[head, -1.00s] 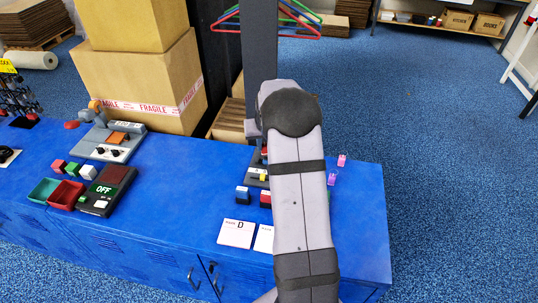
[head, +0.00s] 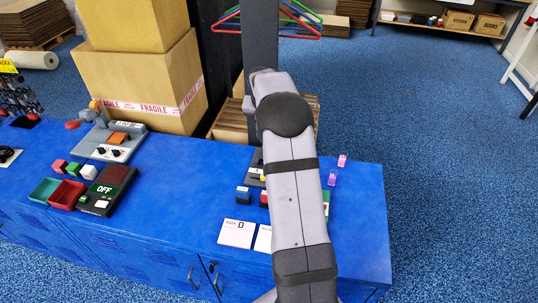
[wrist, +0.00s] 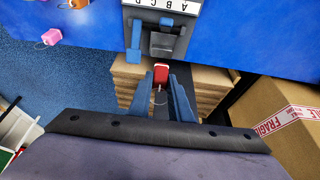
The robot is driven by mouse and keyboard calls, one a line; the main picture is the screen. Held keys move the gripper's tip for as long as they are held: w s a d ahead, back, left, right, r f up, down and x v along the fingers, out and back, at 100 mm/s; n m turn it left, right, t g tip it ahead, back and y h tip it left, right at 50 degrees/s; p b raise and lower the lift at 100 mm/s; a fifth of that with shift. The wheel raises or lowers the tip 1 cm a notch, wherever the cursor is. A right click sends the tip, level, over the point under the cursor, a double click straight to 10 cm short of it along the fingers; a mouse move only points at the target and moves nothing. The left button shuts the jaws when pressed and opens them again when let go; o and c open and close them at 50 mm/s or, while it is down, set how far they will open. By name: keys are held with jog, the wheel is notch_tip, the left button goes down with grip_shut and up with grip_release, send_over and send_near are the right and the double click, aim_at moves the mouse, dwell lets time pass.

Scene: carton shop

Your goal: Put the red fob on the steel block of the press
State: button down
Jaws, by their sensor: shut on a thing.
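The red fob (wrist: 161,72) is between the blue fingers of my gripper (wrist: 160,80), which is shut on it, in the wrist view. A thin ring hangs from the fob on the near side. The press (wrist: 160,31) is just ahead, dark grey with a blue lever at its left and a strip of letters on top. A grey block (wrist: 163,42) sits in its middle, apart from the fob. In the head view my arm hides the gripper and fob and covers most of the press (head: 254,166).
A pink fob (head: 342,160) and a purple fob (head: 332,178) lie right of my arm on the blue bench (head: 360,215). A blue stamp (head: 242,195) and a white card (head: 236,233) lie left of it. Stacked cartons (head: 140,75) stand behind the bench.

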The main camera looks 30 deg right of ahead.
jog(key=shift+f+p, duration=0.9)
jog(key=shift+f, duration=3.95)
jog(key=shift+f, duration=0.2)
jog(key=c, duration=1.6)
grip_release()
jog(key=shift+c, duration=0.2)
jog(key=shift+r, duration=0.1)
jog(key=shift+r, duration=0.2)
jog(key=b+v, duration=0.2)
jog(key=v, duration=1)
jog(key=shift+f, duration=0.1)
